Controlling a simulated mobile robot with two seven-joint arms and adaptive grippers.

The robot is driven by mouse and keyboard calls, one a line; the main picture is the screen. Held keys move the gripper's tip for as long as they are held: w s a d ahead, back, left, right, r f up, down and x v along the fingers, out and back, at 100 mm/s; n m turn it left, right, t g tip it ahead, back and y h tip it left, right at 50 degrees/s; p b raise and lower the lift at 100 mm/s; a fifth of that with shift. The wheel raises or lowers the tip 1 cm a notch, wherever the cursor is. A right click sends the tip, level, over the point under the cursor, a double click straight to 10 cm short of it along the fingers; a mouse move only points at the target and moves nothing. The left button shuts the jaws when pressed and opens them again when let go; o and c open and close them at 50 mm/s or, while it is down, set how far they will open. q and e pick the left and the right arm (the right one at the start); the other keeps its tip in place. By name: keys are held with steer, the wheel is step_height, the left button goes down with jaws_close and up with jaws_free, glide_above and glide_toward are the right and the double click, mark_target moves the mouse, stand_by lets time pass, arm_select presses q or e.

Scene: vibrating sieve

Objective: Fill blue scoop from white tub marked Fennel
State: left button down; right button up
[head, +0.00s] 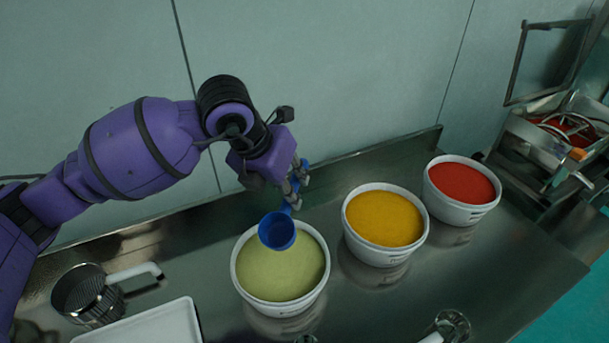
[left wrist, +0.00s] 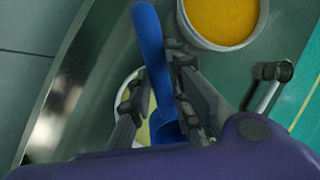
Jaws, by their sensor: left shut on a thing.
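The blue scoop (head: 277,231) has its cup over the tub of pale green powder (head: 265,280). The cup's open top faces up and it looks empty, with a dark blue inside. My left gripper (head: 297,184) is shut on the scoop's handle, which also shows in the left wrist view (left wrist: 150,45). In that view my left gripper (left wrist: 153,95) has a finger on each side of the handle. The white tub under the scoop has a label on its front, too small to read. Whether the cup touches the powder I cannot tell. My right gripper is not in view.
White tubs of yellow powder (head: 384,218) and red powder (head: 461,184) stand to the right. A metal sifter (head: 86,294) with a white handle and a white tray (head: 150,326) are at the left front. A wall lies behind the steel counter (head: 480,270).

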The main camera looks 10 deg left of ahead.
arm_select(q)
steer(key=shift+w+f, duration=0.1)
steer(key=shift+f, duration=0.25)
steer(key=shift+s+a+f+b, duration=0.15)
steer(key=shift+s+f+b, duration=0.1)
steer(key=shift+f+b, duration=0.3)
steer(key=shift+f, duration=0.4)
steer(key=s+f+b, duration=0.3)
steer(key=f+b, duration=0.2)
steer(key=f, duration=0.6)
steer(key=shift+s+a, duration=0.3)
steer(key=shift+s, duration=0.05)
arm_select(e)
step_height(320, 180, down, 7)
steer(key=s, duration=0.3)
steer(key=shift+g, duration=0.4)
arm_select(q)
steer(key=shift+s, duration=0.1)
